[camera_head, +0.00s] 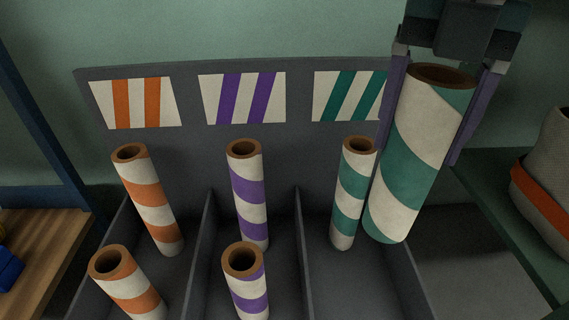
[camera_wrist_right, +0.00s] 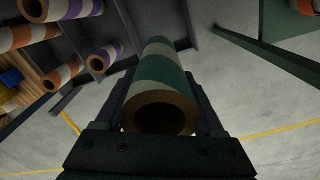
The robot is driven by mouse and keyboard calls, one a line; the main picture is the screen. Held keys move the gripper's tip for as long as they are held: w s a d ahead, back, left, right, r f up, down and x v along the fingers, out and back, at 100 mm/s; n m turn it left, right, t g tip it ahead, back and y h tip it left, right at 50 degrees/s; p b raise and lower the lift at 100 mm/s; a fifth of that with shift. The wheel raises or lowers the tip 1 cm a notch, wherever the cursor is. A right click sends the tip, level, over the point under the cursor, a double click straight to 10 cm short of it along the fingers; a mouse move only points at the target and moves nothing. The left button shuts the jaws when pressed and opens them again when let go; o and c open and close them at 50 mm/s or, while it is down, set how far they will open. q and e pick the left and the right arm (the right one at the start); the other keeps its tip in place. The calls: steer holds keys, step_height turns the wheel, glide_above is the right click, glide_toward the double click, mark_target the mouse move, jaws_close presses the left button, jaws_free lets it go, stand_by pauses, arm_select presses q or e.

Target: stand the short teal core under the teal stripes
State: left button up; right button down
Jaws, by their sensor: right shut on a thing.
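My right gripper (camera_head: 446,90) is shut on a teal-and-cream striped core (camera_head: 416,160). It holds the core upright with a slight tilt, in front of the rack's right side. In the right wrist view the held core (camera_wrist_right: 162,85) lies between the fingers, its brown open end nearest the camera. Another teal-striped core (camera_head: 351,195) stands in the right compartment, under the teal stripes sign (camera_head: 348,96). The held core looks nearer the head camera than the standing one. Whether its lower end touches anything I cannot tell. My left gripper is not in view.
The grey rack (camera_head: 250,68) has dividers between compartments. Two orange-striped cores (camera_head: 150,200) stand at left, two purple-striped cores (camera_head: 248,197) in the middle. A green shelf (camera_head: 515,215) with a grey, orange-banded container (camera_head: 545,170) is at right. A wooden surface (camera_head: 45,245) is at left.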

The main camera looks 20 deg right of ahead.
step_height(320, 180, down, 27)
steer(key=m+b, duration=0.4)
steer(key=b, duration=1.3)
steer(key=shift+d, duration=0.35)
jaws_free()
steer(key=shift+r, duration=0.1)
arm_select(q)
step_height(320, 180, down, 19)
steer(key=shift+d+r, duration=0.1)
